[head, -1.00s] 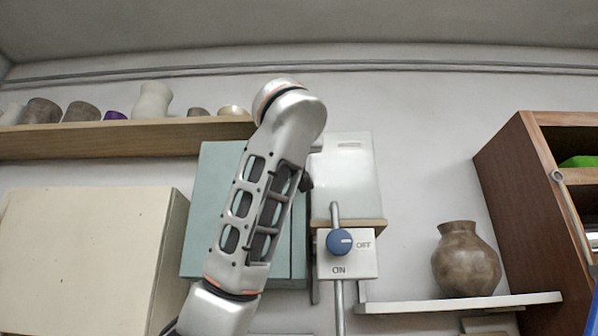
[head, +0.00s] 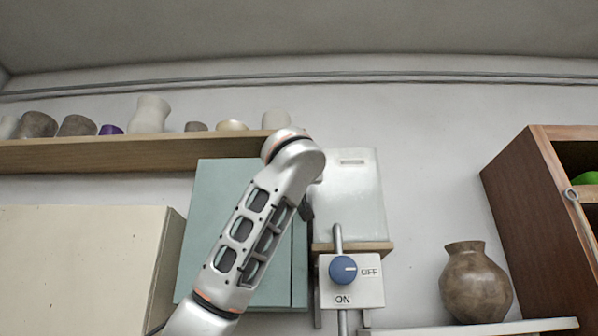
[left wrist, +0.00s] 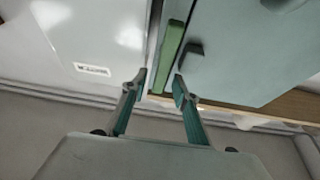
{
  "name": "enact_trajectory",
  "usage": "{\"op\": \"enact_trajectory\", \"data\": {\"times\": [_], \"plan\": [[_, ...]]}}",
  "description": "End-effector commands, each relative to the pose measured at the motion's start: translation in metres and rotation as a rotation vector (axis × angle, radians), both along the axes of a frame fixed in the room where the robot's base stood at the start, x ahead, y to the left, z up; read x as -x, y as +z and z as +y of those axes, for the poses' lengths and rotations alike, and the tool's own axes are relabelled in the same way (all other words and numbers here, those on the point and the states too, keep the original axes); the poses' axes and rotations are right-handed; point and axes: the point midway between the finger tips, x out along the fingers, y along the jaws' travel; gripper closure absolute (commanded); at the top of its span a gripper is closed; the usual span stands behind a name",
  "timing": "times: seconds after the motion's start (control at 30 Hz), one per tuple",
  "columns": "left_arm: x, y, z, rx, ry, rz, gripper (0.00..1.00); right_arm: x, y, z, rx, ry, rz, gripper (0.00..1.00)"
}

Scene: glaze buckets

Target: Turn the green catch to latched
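In the left wrist view the green catch (left wrist: 168,55) is a long, narrow green bar at the edge of a teal cabinet (left wrist: 245,60), beside a dark knob (left wrist: 191,57). My left gripper (left wrist: 160,80) is open, its two fingers apart and empty, with the catch's near end showing between the fingertips. I cannot tell whether they touch it. In the head view my left arm stands in front of the teal cabinet (head: 220,190) and hides part of it; the catch and the fingers are not clearly seen there. My right gripper is in neither view.
A white box (head: 350,190) hangs right of the teal cabinet, above a switch box (head: 365,293) with a blue knob (head: 343,270). A shelf (head: 90,155) with several pots runs along the left. A brown vase (head: 475,285) stands at the right, near a wooden cabinet (head: 520,210).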

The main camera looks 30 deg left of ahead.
Motion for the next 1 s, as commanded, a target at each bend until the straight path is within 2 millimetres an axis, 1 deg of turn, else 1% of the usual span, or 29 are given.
{"op": "enact_trajectory", "data": {"times": [0.17, 0.2, 0.27, 0.3, 0.7, 0.87, 1.0], "plan": [[0.000, 0.000, 0.000, 0.000, 0.000, 0.000, 0.71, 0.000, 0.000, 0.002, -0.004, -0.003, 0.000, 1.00], [0.000, 0.000, 0.000, 0.000, 0.000, 0.000, 0.73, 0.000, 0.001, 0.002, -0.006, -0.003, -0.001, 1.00], [0.000, 0.000, 0.000, 0.000, 0.000, 0.000, 0.89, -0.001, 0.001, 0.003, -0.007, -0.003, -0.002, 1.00], [0.000, 0.000, 0.000, 0.000, 0.000, 0.000, 0.99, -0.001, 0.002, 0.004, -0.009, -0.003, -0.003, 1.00], [0.000, -0.001, -0.001, -0.020, -0.002, 0.012, 1.00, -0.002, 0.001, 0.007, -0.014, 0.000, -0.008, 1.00], [-0.001, -0.002, -0.002, -0.073, -0.004, 0.045, 1.00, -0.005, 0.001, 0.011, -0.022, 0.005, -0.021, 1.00], [-0.002, -0.003, -0.005, -0.152, -0.006, 0.093, 1.00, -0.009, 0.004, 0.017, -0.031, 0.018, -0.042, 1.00]]}}
